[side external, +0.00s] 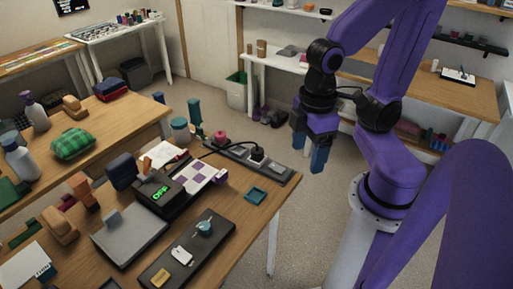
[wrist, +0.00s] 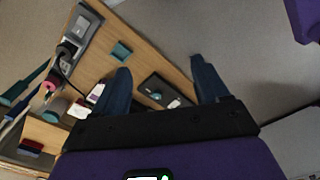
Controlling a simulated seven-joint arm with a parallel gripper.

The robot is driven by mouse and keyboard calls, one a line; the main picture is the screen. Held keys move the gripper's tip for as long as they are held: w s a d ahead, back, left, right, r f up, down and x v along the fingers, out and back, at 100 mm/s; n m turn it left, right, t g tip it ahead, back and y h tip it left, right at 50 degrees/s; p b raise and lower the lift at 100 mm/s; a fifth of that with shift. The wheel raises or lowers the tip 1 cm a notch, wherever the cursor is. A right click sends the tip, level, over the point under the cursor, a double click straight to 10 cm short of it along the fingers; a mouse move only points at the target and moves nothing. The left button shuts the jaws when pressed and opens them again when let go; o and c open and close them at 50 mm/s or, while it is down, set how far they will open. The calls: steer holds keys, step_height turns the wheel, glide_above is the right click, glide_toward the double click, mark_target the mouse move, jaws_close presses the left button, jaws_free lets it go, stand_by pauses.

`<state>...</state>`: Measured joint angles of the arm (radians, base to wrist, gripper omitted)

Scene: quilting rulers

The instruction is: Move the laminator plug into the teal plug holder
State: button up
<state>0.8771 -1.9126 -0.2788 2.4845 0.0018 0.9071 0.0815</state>
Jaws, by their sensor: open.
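The black laminator plug (side external: 257,154) sits on the dark grey power strip (side external: 284,173) near the table's far right edge; a black cord runs from it toward the laminator (side external: 165,197), whose display reads OFF in green. The teal plug holder (side external: 256,194), a small square tray, lies empty on the wood in front of the strip. It also shows in the wrist view (wrist: 122,51), with the plug (wrist: 64,51) at the left. My gripper (side external: 308,158) is open and empty, in the air to the right of the strip, apart from everything. Its two blue fingers also show in the wrist view (wrist: 160,72).
A grey sheet-like panel (side external: 130,235) and a purple-patterned sheet (side external: 198,177) flank the laminator. Bare wood surrounds the holder. Open floor lies right of the table.

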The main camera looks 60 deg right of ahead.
steer(key=w+m, duration=0.8)
steer(key=m, duration=2.1)
glide_above(257, 147)
step_height(257, 147, down, 4)
step_height(257, 147, down, 17)
steer(key=shift+c, duration=0.3)
steer(key=c, duration=1.2)
steer(key=shift+r, duration=1.35)
